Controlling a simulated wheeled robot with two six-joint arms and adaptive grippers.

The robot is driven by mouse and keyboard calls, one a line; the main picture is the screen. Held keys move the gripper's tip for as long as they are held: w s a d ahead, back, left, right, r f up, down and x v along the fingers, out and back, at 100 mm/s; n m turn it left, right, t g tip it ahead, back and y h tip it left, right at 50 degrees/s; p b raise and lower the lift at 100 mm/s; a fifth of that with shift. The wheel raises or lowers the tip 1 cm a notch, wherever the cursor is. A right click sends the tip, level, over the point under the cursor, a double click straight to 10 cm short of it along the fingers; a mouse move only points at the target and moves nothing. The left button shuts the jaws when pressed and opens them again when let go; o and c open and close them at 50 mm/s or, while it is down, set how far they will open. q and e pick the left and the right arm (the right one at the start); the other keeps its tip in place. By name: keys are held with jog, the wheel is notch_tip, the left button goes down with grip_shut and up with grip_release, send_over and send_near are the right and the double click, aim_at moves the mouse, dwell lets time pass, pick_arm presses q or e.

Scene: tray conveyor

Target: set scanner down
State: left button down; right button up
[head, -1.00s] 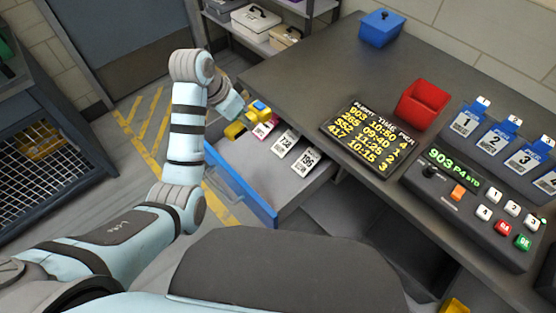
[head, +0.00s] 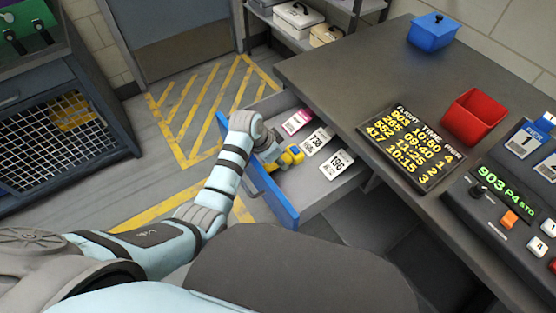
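The scanner (head: 293,154), small, yellow with blue parts, is at the open drawer (head: 310,198), near its blue front panel. My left gripper (head: 277,158) reaches over that panel from the left and is shut on the scanner. The fingers are small and partly hidden by my wrist and the scanner. I cannot tell whether the scanner touches the drawer floor. My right gripper is out of view.
Tags lie in the drawer: a pink one (head: 296,121) and white ones marked 738 (head: 318,139) and 196 (head: 337,163). The desk (head: 350,70) holds a flight board (head: 411,146), a red bin (head: 474,116), a blue box (head: 433,33) and a control panel (head: 505,210).

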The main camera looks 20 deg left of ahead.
pick_arm(q)
jog(key=c, duration=1.2)
grip_release()
jog(key=shift+c, duration=0.2)
jog(key=shift+r, duration=0.15)
jog(key=p+v, duration=0.4)
jog(key=v, duration=0.8)
jog(key=shift+p, duration=0.4)
jog(key=shift+w+d+r, duration=0.1)
jog(key=shift+w, duration=0.05)
